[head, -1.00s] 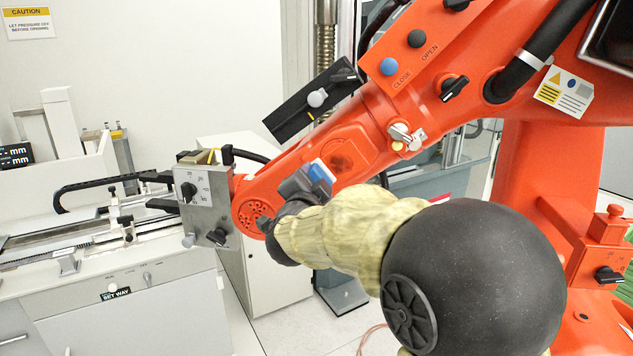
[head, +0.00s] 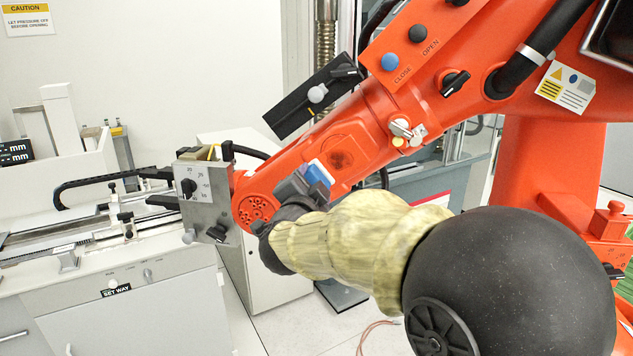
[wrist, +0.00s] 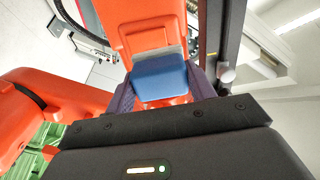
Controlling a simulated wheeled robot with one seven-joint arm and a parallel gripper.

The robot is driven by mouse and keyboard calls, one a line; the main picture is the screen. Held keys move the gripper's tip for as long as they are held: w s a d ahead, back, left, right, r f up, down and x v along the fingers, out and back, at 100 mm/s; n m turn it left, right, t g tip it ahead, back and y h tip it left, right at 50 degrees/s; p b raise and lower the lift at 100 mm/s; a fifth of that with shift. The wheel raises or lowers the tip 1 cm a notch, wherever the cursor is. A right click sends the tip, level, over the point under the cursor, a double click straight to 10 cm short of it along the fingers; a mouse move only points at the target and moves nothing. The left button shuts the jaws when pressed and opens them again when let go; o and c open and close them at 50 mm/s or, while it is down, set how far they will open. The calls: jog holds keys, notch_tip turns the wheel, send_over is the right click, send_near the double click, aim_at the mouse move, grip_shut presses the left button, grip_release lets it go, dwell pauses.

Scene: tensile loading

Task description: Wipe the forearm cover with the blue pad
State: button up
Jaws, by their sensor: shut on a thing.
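The forearm cover (head: 341,150) is an orange panel on the side of the big orange arm, with a dark reddish-brown smudge (head: 341,160) on it. My gripper (head: 306,182) is shut on the blue pad (head: 319,174), which has a pale edge. In the head view the pad is in front of the lower left part of the cover, below the smudge. In the wrist view the blue pad (wrist: 160,78) sits between the fingers with orange surface beyond it. I cannot tell whether the pad touches the cover.
A black bar with a grey knob (head: 317,93) juts out above the cover. Yellow and silver knobs (head: 402,130) stand to its right. A grey control box (head: 205,195) is at the orange arm's left end. A white bench (head: 130,300) stands at left.

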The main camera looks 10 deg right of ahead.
jog(key=shift+x, duration=3.55)
jog(key=shift+x, duration=0.95)
jog(key=shift+s+d+f+b, duration=0.1)
jog(key=shift+s+d+b, duration=0.25)
jog(key=shift+d+b, duration=0.3)
jog(key=shift+s+d+b, duration=0.3)
jog(key=shift+d+b, duration=0.15)
jog(key=shift+d, duration=0.35)
jog(key=shift+s+d, duration=0.1)
jog(key=shift+d, duration=0.15)
jog(key=shift+s+d+b, duration=0.2)
jog(key=shift+d+b, duration=0.4)
jog(key=shift+d, duration=0.1)
jog(key=shift+s+d+b, duration=0.2)
jog(key=shift+d+b, duration=0.1)
jog(key=shift+d, duration=0.2)
jog(key=shift+s+d+b, duration=0.2)
jog(key=shift+d+b, duration=0.1)
jog(key=shift+d, duration=0.25)
